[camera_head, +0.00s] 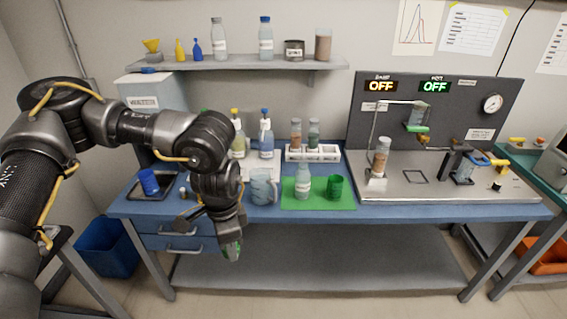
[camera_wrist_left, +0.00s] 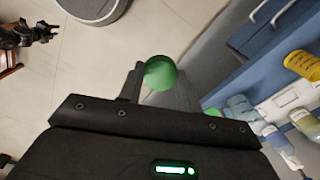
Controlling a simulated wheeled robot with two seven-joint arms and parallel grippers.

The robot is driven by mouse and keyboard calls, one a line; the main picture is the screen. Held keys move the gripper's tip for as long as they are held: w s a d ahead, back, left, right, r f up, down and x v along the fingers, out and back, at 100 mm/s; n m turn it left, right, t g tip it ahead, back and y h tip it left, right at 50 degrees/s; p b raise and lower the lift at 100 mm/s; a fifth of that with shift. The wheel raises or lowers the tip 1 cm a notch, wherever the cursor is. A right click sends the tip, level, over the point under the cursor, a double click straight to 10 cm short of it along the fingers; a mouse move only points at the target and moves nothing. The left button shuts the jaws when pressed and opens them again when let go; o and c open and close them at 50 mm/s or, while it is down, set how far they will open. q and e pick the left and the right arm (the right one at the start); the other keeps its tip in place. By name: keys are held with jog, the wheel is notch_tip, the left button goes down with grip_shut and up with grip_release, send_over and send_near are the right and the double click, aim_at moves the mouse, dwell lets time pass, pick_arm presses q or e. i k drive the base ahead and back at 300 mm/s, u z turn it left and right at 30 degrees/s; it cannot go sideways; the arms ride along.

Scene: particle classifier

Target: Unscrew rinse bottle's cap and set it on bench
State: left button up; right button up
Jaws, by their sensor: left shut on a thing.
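My left gripper (camera_head: 231,250) hangs in front of the bench's front edge, pointing down, in the head view. It is shut on a small round green thing that looks like a cap; the green cap shows at the fingers in the left wrist view (camera_wrist_left: 161,73). A pale bottle (camera_head: 302,183) stands upright on the green mat (camera_head: 325,204), right of the gripper and apart from it. No coloured cap shows on its top. I cannot tell for sure that it is the rinse bottle. The blue bench (camera_head: 390,212) runs under it. My right gripper is out of view.
A green cup (camera_head: 335,187) stands beside the bottle, and a clear jug (camera_head: 264,187) is left of the mat. Bottles with yellow (camera_head: 238,140) and blue (camera_head: 266,140) tops stand behind. A white rack (camera_head: 313,153) holds vials. The bench front right of the mat is clear.

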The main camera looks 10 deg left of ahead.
aim_at(302, 176)
jog(key=u, duration=0.35)
jog(key=i, duration=1.35)
jog(key=z, duration=0.8)
jog(key=i, duration=0.35)
jog(key=z, duration=0.4)
